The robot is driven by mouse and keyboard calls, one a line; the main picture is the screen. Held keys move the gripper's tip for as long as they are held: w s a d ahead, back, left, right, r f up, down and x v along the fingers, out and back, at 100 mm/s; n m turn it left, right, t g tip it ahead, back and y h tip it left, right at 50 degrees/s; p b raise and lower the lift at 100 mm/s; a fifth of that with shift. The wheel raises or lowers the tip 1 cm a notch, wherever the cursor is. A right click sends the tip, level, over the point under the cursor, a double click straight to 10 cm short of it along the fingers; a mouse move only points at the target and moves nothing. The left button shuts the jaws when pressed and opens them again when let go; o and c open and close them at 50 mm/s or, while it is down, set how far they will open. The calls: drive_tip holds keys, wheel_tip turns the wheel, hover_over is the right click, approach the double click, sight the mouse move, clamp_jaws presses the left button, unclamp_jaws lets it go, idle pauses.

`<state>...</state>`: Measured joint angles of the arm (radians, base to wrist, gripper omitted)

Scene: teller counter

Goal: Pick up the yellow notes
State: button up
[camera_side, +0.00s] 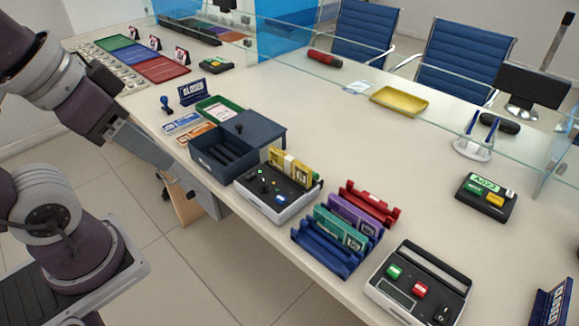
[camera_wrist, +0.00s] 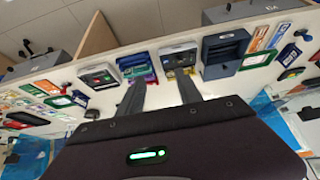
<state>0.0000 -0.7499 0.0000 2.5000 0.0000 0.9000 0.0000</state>
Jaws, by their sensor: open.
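The yellow notes (camera_side: 290,166) stand upright as a banded stack in the back of a grey and black counting machine (camera_side: 262,205), near the counter's front edge. In the side view my gripper (camera_side: 158,155) is well to the left of the notes, off the front of the counter and apart from them. In the wrist view my gripper (camera_wrist: 160,80) has its two fingers spread with nothing between them. That view is upside down and shows the machine (camera_wrist: 178,54) beyond the fingertips; the notes are too small and partly covered to make out clearly there.
A dark blue cash box (camera_side: 222,155) with its lid open stands just left of the machine. A blue rack (camera_side: 325,248) with green and purple notes and a red rack (camera_side: 372,203) stand to the right. A glass screen runs along the back. The counter's middle is clear.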

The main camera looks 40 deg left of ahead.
drive_tip(key=w+a+f+m+g, duration=0.2)
drive_tip(key=w+m, duration=0.3)
drive_tip(key=w, duration=0.8)
drive_tip(key=w+a+f+m+g, duration=0.15)
drive_tip(key=w+m, duration=0.45)
drive_tip(key=w, duration=0.6)
drive_tip(key=w+a+f+m, duration=0.1)
drive_tip(key=w+f+m, duration=0.1)
drive_tip(key=w+f, duration=0.1)
drive_tip(key=w+a+f+m+g, duration=0.1)
drive_tip(key=w+f, duration=0.2)
drive_tip(key=f, duration=0.3)
drive_tip(key=w+a+f+m, duration=0.1)
drive_tip(key=w+f+m, duration=0.1)
drive_tip(key=f, duration=0.3)
drive_tip(key=shift+w+f+m+g, duration=0.25)
drive_tip(key=shift+w+m+g, duration=0.1)
drive_tip(key=shift+w, duration=0.4)
drive_tip(key=m, duration=0.1)
hover_over(289, 158)
drive_tip(key=f, duration=0.4)
drive_tip(key=shift+w+f, duration=0.1)
drive_tip(key=shift+w, duration=0.15)
drive_tip(key=f, duration=0.7)
drive_tip(key=shift+s, duration=0.2)
clamp_jaws()
